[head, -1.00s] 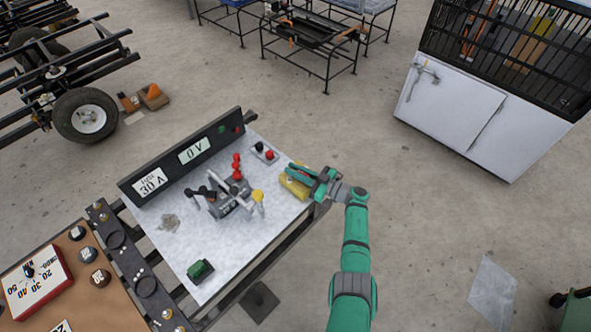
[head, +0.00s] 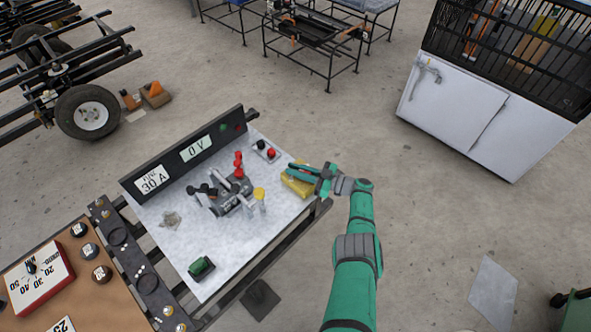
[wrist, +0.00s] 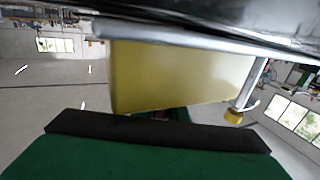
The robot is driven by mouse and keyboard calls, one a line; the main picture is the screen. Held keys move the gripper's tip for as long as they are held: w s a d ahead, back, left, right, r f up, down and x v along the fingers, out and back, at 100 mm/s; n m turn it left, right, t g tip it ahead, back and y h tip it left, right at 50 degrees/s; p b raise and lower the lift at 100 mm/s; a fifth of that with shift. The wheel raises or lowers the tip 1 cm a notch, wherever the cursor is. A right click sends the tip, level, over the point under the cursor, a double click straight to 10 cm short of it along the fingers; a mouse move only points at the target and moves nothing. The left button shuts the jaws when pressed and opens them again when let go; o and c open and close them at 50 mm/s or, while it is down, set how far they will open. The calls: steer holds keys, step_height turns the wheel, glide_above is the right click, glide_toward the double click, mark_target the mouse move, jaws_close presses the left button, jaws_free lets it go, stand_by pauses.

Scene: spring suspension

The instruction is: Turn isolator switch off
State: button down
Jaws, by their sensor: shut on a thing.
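My gripper (head: 303,172) is at the right side of the white-topped test bench (head: 230,250), its fingers pointing left. It is shut on a yellow block (head: 296,187). In the wrist view the yellow block (wrist: 175,75) fills the space above a dark finger pad (wrist: 155,132). I cannot tell for certain which part is the isolator switch. Left of the gripper stand a grey fixture (head: 232,203) with a red part (head: 239,160) and a lever with a yellow knob (head: 259,193). The yellow knob also shows in the wrist view (wrist: 233,116).
A dark panel (head: 165,166) along the bench's back edge reads 30 A and 0 V. A small box with red and black buttons (head: 266,151) and a green part (head: 201,267) are on the bench.

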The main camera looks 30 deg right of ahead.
steer(key=shift+d, duration=0.1)
stand_by(0.4)
steer(key=c, duration=1.8)
jaws_free()
steer(key=shift+o, duration=0.2)
steer(key=shift+s, duration=0.1)
steer(key=shift+v, duration=3.6)
